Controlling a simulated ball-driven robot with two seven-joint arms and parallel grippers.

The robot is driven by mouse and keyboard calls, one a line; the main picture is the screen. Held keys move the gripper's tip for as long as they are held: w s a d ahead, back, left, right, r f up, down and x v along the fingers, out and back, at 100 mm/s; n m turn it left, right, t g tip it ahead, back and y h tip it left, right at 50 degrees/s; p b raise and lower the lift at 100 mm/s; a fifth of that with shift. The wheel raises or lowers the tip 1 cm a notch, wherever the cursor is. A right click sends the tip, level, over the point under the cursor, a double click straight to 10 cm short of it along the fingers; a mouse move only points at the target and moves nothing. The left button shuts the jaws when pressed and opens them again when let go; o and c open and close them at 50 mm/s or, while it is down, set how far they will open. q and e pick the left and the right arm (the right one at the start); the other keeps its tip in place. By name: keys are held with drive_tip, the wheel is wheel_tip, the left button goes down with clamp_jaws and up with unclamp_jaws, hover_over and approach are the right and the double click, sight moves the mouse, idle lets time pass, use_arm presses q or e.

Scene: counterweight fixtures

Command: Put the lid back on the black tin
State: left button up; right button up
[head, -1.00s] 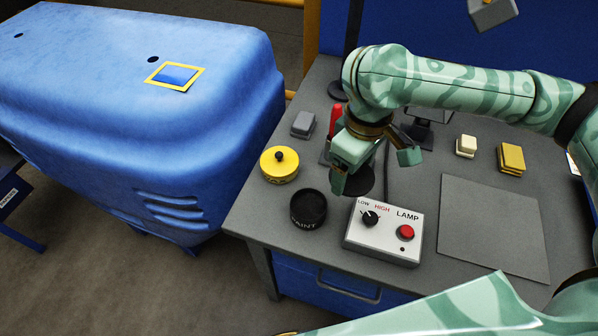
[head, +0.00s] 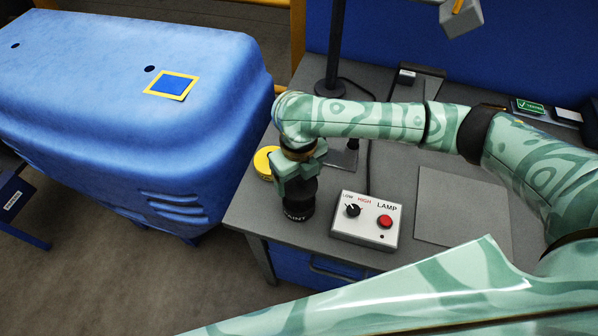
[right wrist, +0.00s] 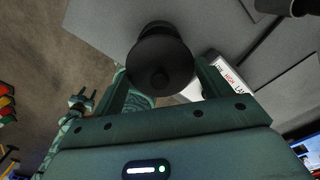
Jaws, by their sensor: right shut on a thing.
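The black tin (head: 298,215), marked PAINT, stands upright near the table's front left edge. My right gripper (head: 298,184) is directly above it, pointing down. In the right wrist view its jaws are shut on the dark round lid (right wrist: 160,76), which has a raised knob in its middle. The tin shows behind the lid (right wrist: 160,28). I cannot tell whether lid and tin touch, because the gripper hides the tin's rim in the head view. My left gripper (right wrist: 82,98) shows small at the left of the right wrist view, with its fingers apart and nothing between them.
A yellow tin (head: 264,163) stands just behind the black tin, partly hidden by my gripper. The white lamp control box (head: 366,220) is close on the right. A grey mat (head: 455,205) lies farther right. A blue rounded housing (head: 120,110) stands left of the table.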

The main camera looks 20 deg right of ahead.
sight(299, 188)
drive_tip(key=shift+f+b, duration=0.35)
drive_tip(key=shift+b, duration=0.05)
wheel_tip(299, 188, down, 4)
drive_tip(key=b, duration=0.4)
drive_tip(key=shift+r, duration=0.15)
drive_tip(key=shift+f+b, duration=0.65)
drive_tip(key=shift+f, duration=0.35)
drive_tip(key=shift+r+p, duration=0.1)
drive_tip(key=shift+p, duration=0.75)
drive_tip(key=shift+f+p, duration=0.2)
drive_tip(key=shift+p, duration=0.15)
idle(0.7)
drive_tip(key=shift+p, duration=0.4)
idle(0.5)
drive_tip(key=o, duration=1)
